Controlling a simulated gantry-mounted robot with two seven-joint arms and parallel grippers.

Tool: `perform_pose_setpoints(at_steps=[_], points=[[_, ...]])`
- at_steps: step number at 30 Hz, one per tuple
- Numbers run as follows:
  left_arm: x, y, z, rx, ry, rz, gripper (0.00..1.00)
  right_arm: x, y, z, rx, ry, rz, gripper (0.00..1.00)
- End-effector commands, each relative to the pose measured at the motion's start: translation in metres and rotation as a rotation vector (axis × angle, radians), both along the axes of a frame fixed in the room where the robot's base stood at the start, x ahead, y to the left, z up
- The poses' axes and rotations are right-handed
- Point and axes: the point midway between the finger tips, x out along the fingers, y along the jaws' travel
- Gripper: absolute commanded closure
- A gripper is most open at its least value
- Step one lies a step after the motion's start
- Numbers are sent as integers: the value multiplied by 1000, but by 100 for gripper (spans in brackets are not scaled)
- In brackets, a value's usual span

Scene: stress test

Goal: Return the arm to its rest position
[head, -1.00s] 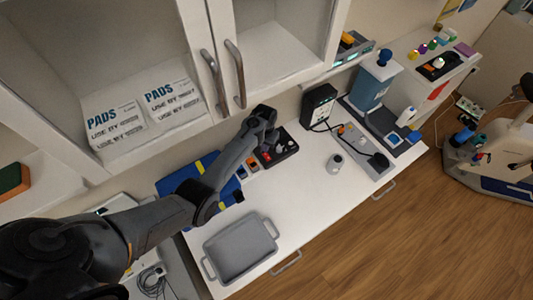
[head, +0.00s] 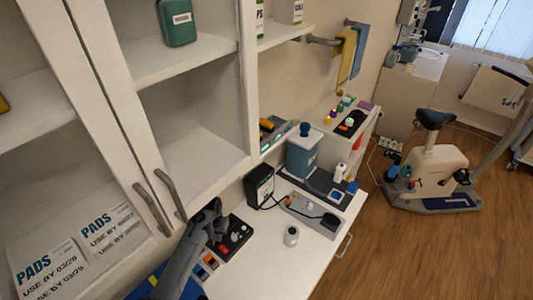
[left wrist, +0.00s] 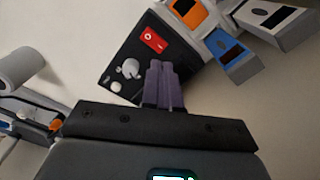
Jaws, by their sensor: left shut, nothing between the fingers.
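My left arm comes in from the bottom of the head view. Its gripper (head: 213,212) is beside the black control panel (head: 232,237) on the white counter, below the wall cabinet. In the left wrist view the two fingers (left wrist: 163,84) are together with nothing between them. They show in front of the black panel (left wrist: 128,62), which carries a red switch (left wrist: 154,40) and a white knob (left wrist: 131,68). I cannot tell whether the fingertips touch the panel. My right gripper is not in view.
Cabinet doors with grey handles (head: 168,193) are close above the arm. A black box (head: 260,186), a blue container (head: 302,155) and a small white cylinder (head: 291,236) stand on the counter (head: 265,265). An exercise bike (head: 433,170) stands on the floor at right.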

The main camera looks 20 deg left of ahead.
Motion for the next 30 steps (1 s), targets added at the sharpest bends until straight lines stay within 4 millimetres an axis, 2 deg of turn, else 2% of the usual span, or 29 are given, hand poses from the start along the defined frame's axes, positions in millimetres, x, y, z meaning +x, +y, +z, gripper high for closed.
perform_pose_setpoints(at_steps=[5,8,14,20,24,30], points=[[-16,1,0,29,-15,-19,100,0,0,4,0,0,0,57],[-36,-2,2,60,-35,-46,100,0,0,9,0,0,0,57],[-99,-25,23,118,-99,-141,100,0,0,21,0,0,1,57],[-176,-69,67,127,-176,-251,100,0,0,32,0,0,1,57],[-226,-101,107,105,-227,-314,100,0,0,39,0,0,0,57],[-277,-129,156,64,-280,-365,100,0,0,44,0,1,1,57]])
